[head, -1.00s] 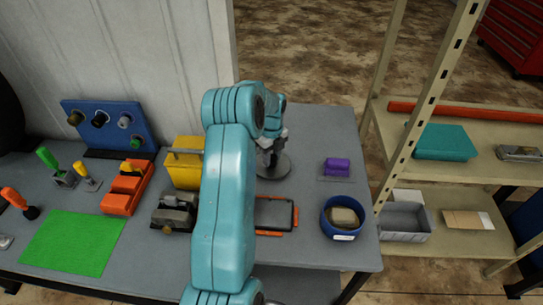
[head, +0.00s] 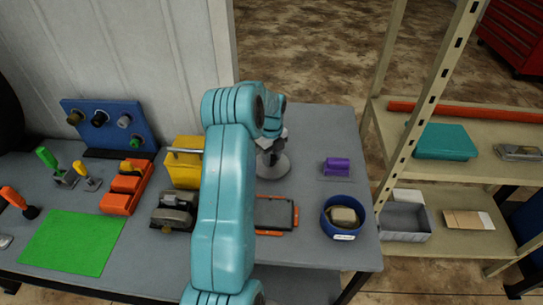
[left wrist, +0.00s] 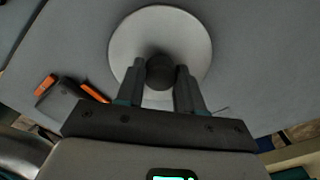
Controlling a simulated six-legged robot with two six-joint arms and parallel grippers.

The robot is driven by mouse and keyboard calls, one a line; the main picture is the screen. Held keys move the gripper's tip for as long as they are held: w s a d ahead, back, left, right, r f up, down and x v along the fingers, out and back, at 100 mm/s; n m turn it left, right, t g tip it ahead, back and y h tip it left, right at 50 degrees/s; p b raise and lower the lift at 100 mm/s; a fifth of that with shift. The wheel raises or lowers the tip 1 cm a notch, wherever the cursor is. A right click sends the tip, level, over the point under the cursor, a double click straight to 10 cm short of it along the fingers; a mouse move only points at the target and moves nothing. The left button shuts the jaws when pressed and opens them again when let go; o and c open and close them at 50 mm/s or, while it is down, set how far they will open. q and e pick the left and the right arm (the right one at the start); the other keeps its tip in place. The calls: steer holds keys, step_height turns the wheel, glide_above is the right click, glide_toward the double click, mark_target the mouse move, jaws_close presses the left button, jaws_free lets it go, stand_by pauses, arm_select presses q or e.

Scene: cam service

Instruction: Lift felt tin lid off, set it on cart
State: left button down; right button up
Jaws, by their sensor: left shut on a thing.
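The lid is a round grey disc (head: 280,169) with a dark knob, partly covered by my left arm in the head view. In the left wrist view the disc (left wrist: 197,38) shows face-on, with the knob (left wrist: 160,72) between the fingers. My left gripper (head: 269,150) is shut on the knob. The lid is over the grey top of the cart (head: 318,130); I cannot tell whether it touches. The blue round tin (head: 327,222) stands open at the right, with a tan block (head: 342,216) inside. My right gripper is not in view.
A purple block (head: 337,166) sits right of the lid. A dark orange-edged case (head: 275,213) lies in front. A yellow box (head: 184,172) and a grey clamp-like tool (head: 173,213) stand left. The cart top behind the purple block is clear. A shelf (head: 465,243) rises at right.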

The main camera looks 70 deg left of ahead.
arm_select(q)
steer(key=shift+f, duration=0.45)
stand_by(0.4)
steer(key=c, duration=0.6)
jaws_free()
steer(key=shift+c, duration=0.2)
steer(key=shift+r, duration=0.15)
steer(key=shift+r+p, duration=2.35)
steer(key=shift+r, duration=1.55)
steer(key=shift+r, duration=0.1)
